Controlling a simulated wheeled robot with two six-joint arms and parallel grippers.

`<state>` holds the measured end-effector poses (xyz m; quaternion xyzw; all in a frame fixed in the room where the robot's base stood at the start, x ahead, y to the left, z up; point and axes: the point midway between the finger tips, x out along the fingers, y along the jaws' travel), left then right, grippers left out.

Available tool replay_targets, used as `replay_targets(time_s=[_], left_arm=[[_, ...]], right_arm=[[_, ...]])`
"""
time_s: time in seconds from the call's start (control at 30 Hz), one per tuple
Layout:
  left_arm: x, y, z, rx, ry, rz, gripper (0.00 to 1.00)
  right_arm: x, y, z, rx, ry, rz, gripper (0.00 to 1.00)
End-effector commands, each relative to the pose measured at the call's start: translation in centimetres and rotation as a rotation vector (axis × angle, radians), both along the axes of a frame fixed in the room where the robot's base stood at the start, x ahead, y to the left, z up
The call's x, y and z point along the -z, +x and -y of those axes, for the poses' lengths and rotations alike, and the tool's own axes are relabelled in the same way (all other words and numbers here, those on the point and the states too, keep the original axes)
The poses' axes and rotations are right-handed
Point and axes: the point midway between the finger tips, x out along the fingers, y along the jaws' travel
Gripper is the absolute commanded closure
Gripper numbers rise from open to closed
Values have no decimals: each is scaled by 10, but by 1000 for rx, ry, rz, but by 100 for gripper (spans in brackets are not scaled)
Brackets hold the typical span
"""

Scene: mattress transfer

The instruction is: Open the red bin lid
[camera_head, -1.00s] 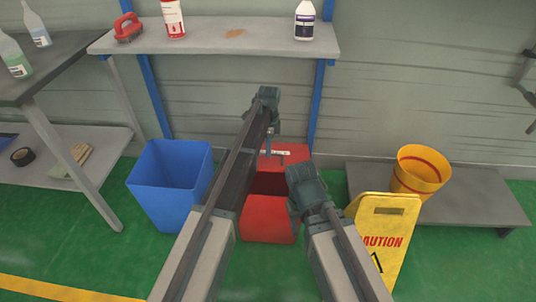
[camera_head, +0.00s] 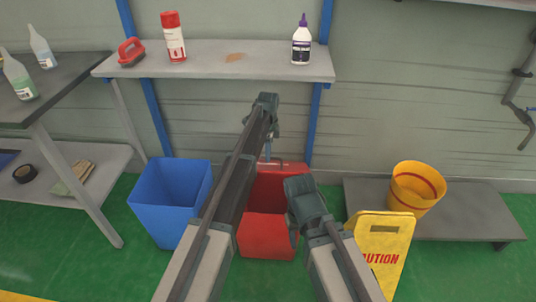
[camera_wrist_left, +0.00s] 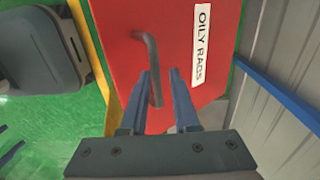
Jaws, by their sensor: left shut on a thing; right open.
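The red bin (camera_head: 267,240) stands on the floor in the middle of the head view, partly behind my arms. Its red lid (camera_head: 291,169) is raised at the back of the bin, and the front opening shows. In the left wrist view the lid (camera_wrist_left: 115,20) fills the middle, with a white "OILY RAGS" label (camera_wrist_left: 201,42) and a bent grey handle (camera_wrist_left: 147,50). My left gripper (camera_head: 268,155) is at the lid; its blue fingers (camera_wrist_left: 160,92) are shut on the handle. My right gripper (camera_head: 293,236) is open and empty at the bin's right side, its fingers mostly hidden.
A blue bin (camera_head: 165,213) stands just left of the red bin. A yellow caution sign (camera_head: 380,240) and a yellow bucket (camera_head: 405,202) on a low grey platform (camera_head: 470,215) are on the right. A wall shelf (camera_head: 200,62) with bottles hangs above.

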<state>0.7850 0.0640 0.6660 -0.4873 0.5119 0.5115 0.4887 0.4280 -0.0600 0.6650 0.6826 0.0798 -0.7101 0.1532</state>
Motion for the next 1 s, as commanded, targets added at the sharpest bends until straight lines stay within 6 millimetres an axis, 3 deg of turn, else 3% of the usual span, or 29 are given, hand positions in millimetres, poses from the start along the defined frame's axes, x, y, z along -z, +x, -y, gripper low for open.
replay_targets(time_s=[0.03,0.13,0.63,1.0], left_arm=[[1,4,0,-1,0,6,71],[1,3,0,-1,0,5,55],[-7,0,0,1,-1,1,55],[-50,2,0,0,-1,0,55]], right_arm=[[1,0,0,0,0,0,50],[1,0,0,0,0,0,50],[-7,0,0,0,0,0,50],[-50,0,0,0,0,0,50]])
